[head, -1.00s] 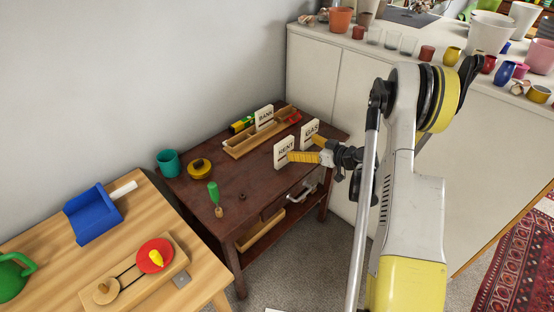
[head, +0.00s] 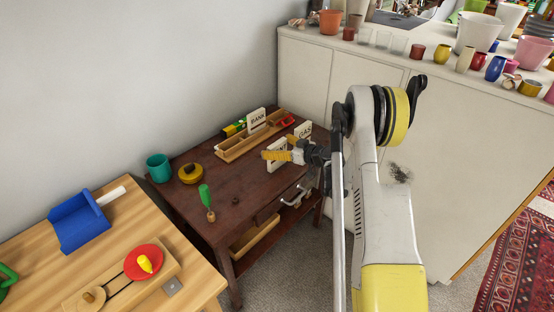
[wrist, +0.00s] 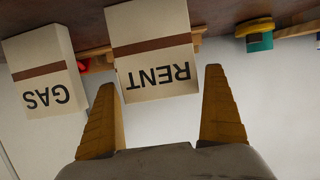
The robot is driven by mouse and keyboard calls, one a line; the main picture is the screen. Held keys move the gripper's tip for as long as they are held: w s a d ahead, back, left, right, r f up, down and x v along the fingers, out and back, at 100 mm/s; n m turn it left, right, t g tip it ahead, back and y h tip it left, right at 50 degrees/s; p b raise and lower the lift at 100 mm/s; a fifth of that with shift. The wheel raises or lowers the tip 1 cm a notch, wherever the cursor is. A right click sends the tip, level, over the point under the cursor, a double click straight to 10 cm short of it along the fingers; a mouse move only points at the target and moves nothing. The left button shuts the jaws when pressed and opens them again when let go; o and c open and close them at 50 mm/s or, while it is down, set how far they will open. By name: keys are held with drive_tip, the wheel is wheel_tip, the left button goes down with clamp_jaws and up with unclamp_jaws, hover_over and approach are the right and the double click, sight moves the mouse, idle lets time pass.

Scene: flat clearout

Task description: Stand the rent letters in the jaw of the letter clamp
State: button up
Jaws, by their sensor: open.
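The cream RENT block (head: 281,143) stands on the dark brown table, partly hidden by my gripper (head: 270,155) in the head view. In the wrist view the RENT block (wrist: 150,25) appears upside down, ahead of and between my two spread yellow fingers. The fingers are open, and I see no contact with the block. A long wooden holder (head: 232,153) at the back has the BANK block (head: 257,117) standing at it and a red part (head: 287,121) at its right end. I cannot tell for certain that this holder is the letter clamp.
The GAS block (head: 303,130) stands close beside RENT. A teal cup (head: 159,168), a yellow-brown round item (head: 190,173) and a green-handled tool (head: 205,196) are on the table's left. A cabinet (head: 310,60) rises behind on the right.

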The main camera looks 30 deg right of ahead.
drive_tip(key=shift+r, duration=0.1)
drive_tip(key=c, duration=1.1)
